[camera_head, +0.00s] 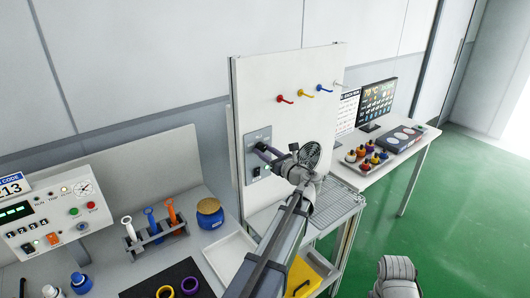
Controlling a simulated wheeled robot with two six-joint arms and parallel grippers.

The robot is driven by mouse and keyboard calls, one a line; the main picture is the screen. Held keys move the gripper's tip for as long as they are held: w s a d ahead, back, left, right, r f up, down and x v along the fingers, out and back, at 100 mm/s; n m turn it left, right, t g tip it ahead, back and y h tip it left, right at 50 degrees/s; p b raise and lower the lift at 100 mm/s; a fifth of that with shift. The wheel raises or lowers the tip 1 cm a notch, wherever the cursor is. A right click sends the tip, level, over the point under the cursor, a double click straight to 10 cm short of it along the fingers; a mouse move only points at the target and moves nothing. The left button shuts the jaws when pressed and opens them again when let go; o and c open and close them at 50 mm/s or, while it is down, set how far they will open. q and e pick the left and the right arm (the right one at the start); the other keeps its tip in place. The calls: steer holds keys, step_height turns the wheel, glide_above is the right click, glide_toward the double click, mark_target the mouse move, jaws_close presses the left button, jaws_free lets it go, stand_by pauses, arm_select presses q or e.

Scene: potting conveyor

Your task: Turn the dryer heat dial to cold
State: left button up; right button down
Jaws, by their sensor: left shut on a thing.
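A grey control panel (250,137) is mounted low on the left part of the upright white board (290,70). My left gripper (264,149) reaches in from below and is shut at the panel's face, on what seems to be the heat dial. The dial is hidden by the fingers, so its setting cannot be read. A small dark fitting (256,171) shows lower on the panel. A round dark grille (311,153), apparently the dryer's fan, is right of the panel, partly behind my left wrist. My right gripper is not in view; only part of my right arm shows at the bottom right.
Coloured hooks (284,99) are on the board above the grille. A white tray (228,257) and a tool holder (158,238) stand on the left bench. Green floor (450,220) is clear at right.

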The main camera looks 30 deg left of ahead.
arm_select(q)
jaws_close()
steer(key=n, duration=0.5)
steer(key=shift+n, duration=0.4)
steer(key=n, duration=1.2)
steer(key=shift+n, duration=0.3)
steer(key=n, duration=0.5)
steer(key=shift+r, duration=0.1)
steer(key=shift+n, duration=0.4)
